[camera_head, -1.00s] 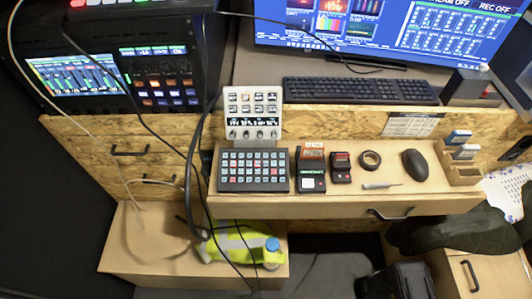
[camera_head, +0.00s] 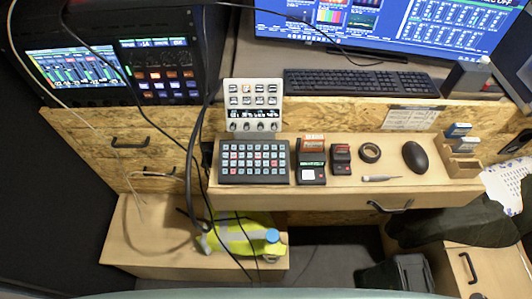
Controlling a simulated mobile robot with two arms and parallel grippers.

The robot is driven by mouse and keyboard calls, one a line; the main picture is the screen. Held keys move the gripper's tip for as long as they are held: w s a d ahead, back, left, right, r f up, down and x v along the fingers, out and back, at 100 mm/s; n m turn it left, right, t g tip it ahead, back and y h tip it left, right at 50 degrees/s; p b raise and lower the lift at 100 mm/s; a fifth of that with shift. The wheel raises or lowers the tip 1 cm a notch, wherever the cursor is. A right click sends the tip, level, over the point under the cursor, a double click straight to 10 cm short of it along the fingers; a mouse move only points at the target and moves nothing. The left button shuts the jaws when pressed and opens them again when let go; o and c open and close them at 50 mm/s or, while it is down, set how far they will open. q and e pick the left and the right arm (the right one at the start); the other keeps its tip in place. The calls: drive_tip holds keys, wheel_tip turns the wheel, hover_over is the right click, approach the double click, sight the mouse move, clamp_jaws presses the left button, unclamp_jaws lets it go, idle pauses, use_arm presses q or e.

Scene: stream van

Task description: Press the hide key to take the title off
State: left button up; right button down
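A black keypad (camera_head: 254,161) with rows of pale, blue and red keys lies on the wooden shelf. A light-coloured panel (camera_head: 253,106) with small keys, a dark display strip and knobs stands upright behind it. A black rack unit (camera_head: 165,70) at upper left has lit orange, blue and white keys. I cannot read which key is the hide key. The monitor (camera_head: 390,25) at the top shows coloured pictures and tables, cut off by the top edge; I cannot make out a title on it. Neither gripper is in view.
A keyboard (camera_head: 360,83) lies behind the shelf.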

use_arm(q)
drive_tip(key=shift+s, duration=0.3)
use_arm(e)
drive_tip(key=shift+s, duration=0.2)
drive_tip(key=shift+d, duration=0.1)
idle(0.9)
